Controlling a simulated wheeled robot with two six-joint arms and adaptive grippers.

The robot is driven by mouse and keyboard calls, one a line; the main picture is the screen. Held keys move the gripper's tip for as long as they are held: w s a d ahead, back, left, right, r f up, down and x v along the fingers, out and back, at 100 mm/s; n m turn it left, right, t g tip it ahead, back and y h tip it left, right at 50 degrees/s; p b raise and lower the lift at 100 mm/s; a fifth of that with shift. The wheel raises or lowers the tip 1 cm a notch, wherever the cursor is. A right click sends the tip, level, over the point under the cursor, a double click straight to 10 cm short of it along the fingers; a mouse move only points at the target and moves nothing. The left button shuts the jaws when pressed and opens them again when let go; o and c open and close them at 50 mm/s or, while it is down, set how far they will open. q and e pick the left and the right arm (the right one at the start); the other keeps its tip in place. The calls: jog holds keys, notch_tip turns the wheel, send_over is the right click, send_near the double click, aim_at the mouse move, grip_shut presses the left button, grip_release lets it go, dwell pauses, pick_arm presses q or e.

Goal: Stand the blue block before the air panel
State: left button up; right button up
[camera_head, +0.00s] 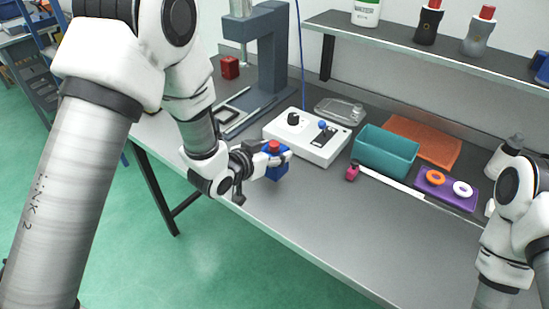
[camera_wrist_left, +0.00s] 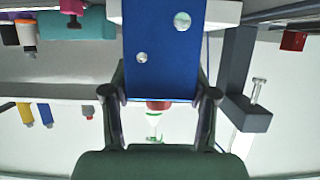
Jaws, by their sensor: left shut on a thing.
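The blue block (camera_head: 277,166) is in my left gripper (camera_head: 272,160), near the table's front edge and in front of the air panel. A red part shows at its top in the head view. In the left wrist view the blue block (camera_wrist_left: 160,60) fills the space between the two fingers (camera_wrist_left: 160,100), with two light round spots on its face. I cannot tell whether it touches the table. The air panel (camera_head: 282,130) is a white box with a black knob and a blue-topped lever. My right gripper is out of view; only part of that arm shows at lower right.
A dark press-like stand (camera_head: 272,50) and a red block (camera_head: 230,67) are behind on the left. A clear tray (camera_head: 340,110), a teal bin (camera_head: 386,152), an orange mat (camera_head: 425,137) and a purple tray (camera_head: 452,200) with rings lie rightward. The front right tabletop is clear.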

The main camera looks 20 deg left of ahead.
pick_arm(q)
notch_tip(320, 180, down, 3)
jog(key=shift+w+f+p, duration=0.15)
jog(key=shift+p, duration=0.25)
jog(key=shift+w+f, duration=0.1)
jog(key=shift+f, duration=0.2)
jog(key=o, duration=1.4)
jog(key=shift+r, duration=0.3)
jog(key=p+v, duration=0.1)
jog(key=v, duration=0.5)
jog(key=p+v, duration=0.1)
jog(key=v, duration=0.5)
jog(key=shift+f, duration=0.2)
